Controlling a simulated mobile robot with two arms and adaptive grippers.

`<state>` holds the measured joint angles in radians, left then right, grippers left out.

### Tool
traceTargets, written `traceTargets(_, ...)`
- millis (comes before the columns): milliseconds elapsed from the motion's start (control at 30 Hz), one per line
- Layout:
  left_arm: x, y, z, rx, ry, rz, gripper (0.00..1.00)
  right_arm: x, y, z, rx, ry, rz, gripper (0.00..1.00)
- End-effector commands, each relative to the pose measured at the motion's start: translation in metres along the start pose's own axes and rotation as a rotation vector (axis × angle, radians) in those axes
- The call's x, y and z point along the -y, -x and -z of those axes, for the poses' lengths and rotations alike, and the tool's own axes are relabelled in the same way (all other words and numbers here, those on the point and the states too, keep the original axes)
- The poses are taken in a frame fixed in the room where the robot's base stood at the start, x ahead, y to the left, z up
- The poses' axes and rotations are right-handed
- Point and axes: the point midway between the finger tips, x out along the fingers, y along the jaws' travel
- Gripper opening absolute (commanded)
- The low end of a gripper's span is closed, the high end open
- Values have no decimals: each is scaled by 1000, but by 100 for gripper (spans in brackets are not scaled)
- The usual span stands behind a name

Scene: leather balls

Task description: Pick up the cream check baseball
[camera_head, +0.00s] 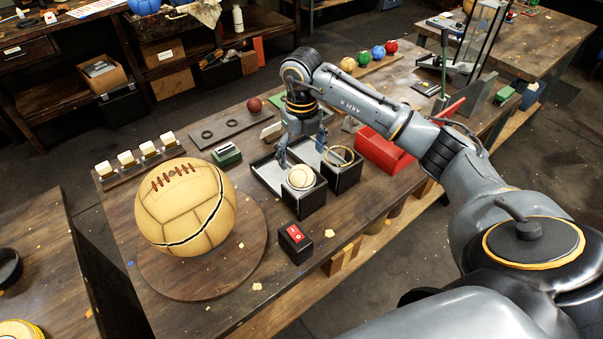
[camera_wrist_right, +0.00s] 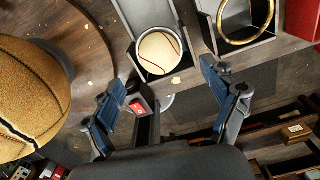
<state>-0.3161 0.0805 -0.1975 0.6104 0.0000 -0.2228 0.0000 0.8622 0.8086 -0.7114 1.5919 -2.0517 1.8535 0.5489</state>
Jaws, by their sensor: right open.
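The cream baseball (camera_head: 300,177) sits in the front end of a black open-topped box (camera_head: 301,204) on the workbench. In the right wrist view the cream baseball (camera_wrist_right: 157,53) shows curved red stitching; a check pattern cannot be made out. My right gripper (camera_head: 303,150) is above and just behind the ball in the head view, pointing down, open and empty. In the wrist view its two blue-padded fingers (camera_wrist_right: 163,92) are spread wide, with the ball beyond them and apart from both. My left gripper is in neither view.
A large tan leather ball (camera_head: 186,207) rests on a round wooden board (camera_head: 160,285) to the left. A second black box with a brass ring (camera_head: 341,156) adjoins on the right. A red switch box (camera_head: 294,243) stands in front, a red bin (camera_head: 385,152) to the right.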

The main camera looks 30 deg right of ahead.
Motion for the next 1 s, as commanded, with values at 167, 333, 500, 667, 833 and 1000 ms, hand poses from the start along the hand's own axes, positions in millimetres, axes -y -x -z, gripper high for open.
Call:
traceTargets(167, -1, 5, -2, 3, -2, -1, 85, 0, -11, 1, -2, 0, -1, 86)
traceTargets(333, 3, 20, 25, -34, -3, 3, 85, -1, -34, 5, -6, 1, -2, 86)
traceTargets(500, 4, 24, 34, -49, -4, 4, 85, -1, -56, 4, -1, 1, -2, 86)
traceTargets(667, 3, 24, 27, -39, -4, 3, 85, -1, -60, 3, 1, 1, -1, 86)
traceTargets(833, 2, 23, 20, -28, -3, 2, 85, -1, -60, 3, 1, 1, -1, 76)
traceTargets(1000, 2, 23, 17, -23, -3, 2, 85, -1, -60, 3, 1, 1, -1, 41)
